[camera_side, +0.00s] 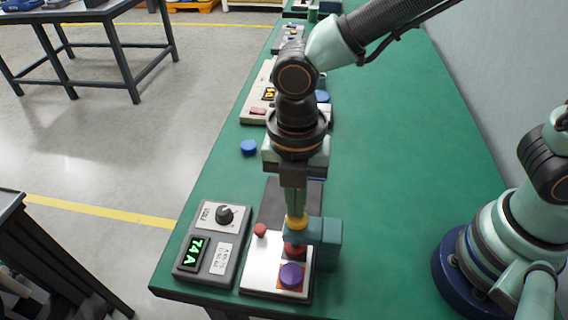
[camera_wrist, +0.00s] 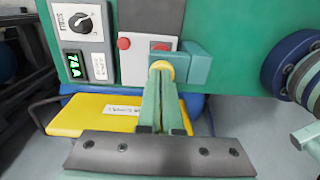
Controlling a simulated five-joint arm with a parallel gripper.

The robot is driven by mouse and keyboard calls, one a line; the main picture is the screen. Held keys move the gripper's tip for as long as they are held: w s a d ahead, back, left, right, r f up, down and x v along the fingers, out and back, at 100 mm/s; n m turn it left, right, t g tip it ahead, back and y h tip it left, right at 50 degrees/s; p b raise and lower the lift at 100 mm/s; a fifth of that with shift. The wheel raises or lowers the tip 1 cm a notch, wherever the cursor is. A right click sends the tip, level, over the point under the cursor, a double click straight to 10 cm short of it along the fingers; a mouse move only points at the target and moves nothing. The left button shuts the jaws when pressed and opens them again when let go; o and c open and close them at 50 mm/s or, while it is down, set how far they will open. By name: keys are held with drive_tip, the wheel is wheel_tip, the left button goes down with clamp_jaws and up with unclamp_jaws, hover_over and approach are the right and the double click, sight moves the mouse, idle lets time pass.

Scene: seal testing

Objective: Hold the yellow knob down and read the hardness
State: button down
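The yellow knob (camera_side: 297,223) sits on top of the teal tester head (camera_side: 328,240), above a white plate (camera_side: 262,265). It also shows in the wrist view (camera_wrist: 161,66). My gripper (camera_side: 296,208) points straight down with its fingers together, and the tips appear to touch the knob's top. In the wrist view the fingers (camera_wrist: 160,80) cover part of the knob. The grey readout box (camera_side: 212,243) stands left of the plate. Its green display (camera_side: 194,252) reads 74A, and it has a black dial (camera_side: 224,214). The display shows in the wrist view (camera_wrist: 75,65) too.
A purple disc (camera_side: 291,274) lies on an orange square at the plate's front. A red knob (camera_side: 260,230) stands at its left. A blue disc (camera_side: 248,147) and another instrument (camera_side: 257,105) are farther back. The green table (camera_side: 400,180) is clear to the right.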

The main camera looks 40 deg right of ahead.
drive_tip(key=shift+s+f, duration=0.2)
drive_tip(key=shift+f, duration=0.45)
wheel_tip(320, 180, up, 15)
drive_tip(key=w, duration=0.1)
drive_tip(key=shift+r, duration=0.15)
drive_tip(key=shift+d, duration=0.1)
drive_tip(key=w+d+f+m+t, duration=0.1)
drive_tip(key=d+m+t, duration=0.2)
drive_tip(key=d+m, duration=0.9)
drive_tip(key=w+d+f+m+t, duration=0.1)
drive_tip(key=w+d+m+t, duration=0.1)
drive_tip(key=d+m, duration=1)
drive_tip(key=m, duration=0.3)
drive_tip(key=shift+t, duration=0.4)
